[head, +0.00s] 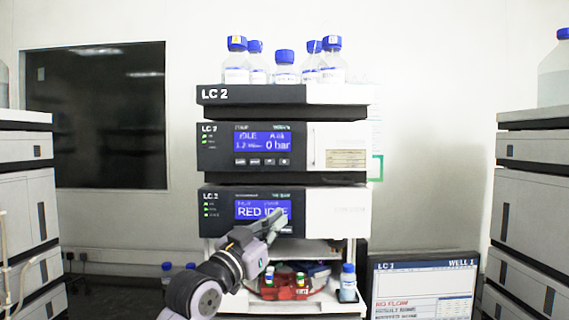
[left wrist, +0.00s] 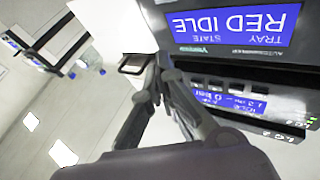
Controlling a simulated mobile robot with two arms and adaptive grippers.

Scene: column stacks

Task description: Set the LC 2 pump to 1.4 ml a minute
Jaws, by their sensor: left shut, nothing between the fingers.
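The LC 2 pump (head: 217,155) is the upper module of the middle stack, under the bottle tray. Its blue display (head: 263,142) reads IDLE, 0 bar and what looks like 1.2 ml/min. A row of small buttons (head: 262,162) sits under the display. In the left wrist view the pump display (left wrist: 235,100) shows upside down, with the buttons beside it. My left gripper (head: 272,222) is shut and empty in front of the lower module, below the pump. Its fingers also show in the left wrist view (left wrist: 162,75), apart from the pump buttons. My right gripper is not in view.
The lower module's display (head: 250,211) reads RED IDLE and is partly hidden by my gripper. Blue-capped bottles (head: 285,68) stand on top. A red tray of vials (head: 285,290) and a bottle (head: 348,283) are below. A monitor (head: 425,290) stands at right; other stacks flank both sides.

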